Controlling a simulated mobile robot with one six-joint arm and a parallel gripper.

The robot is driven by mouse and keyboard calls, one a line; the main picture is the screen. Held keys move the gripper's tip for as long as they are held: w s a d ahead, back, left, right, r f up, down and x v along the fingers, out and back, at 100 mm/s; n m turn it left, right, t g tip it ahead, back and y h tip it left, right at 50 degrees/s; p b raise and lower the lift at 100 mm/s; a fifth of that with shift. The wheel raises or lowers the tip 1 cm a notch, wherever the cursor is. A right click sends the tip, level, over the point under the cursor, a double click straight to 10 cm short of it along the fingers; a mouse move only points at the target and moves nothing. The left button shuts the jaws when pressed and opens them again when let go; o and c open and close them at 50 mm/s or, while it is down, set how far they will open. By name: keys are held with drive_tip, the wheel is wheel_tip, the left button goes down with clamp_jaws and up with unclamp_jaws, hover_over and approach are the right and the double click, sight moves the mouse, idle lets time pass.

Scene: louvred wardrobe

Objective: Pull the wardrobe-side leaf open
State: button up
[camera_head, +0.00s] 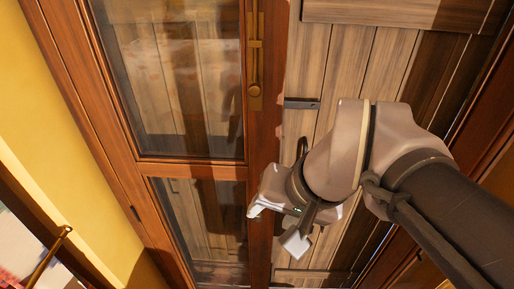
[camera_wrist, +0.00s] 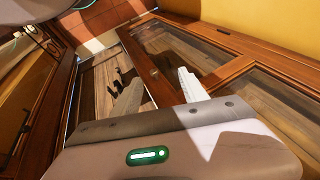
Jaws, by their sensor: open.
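A glazed leaf with a red-brown wood frame (camera_head: 205,172) fills the middle left of the head view; it also shows in the wrist view (camera_wrist: 164,88). A brass bolt or handle (camera_head: 255,75) is on its right stile. A plank surface (camera_head: 340,75) with a dark curved handle (camera_head: 302,148) is to its right. I cannot tell which is the wardrobe-side leaf. My gripper (camera_head: 275,225) is open and empty, low by the glazed leaf's right stile. In the wrist view, my gripper (camera_wrist: 160,92) has the stile's edge showing between its fingers; contact is unclear.
A yellow wall (camera_head: 60,140) is left of the glazed leaf. A brown wood frame (camera_head: 470,130) bounds the planks at right. A dark metal strap (camera_head: 300,103) is on the planks. Tiled floor (camera_wrist: 100,25) shows at the top of the wrist view.

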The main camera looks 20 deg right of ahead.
drive_tip(key=shift+w+d+r+p, duration=0.15)
drive_tip(key=shift+w+r+p, duration=0.15)
drive_tip(key=shift+r, duration=0.35)
drive_tip(key=shift+w+d+r+p, duration=0.15)
drive_tip(key=shift+r+p, duration=0.15)
drive_tip(key=shift+r, duration=0.3)
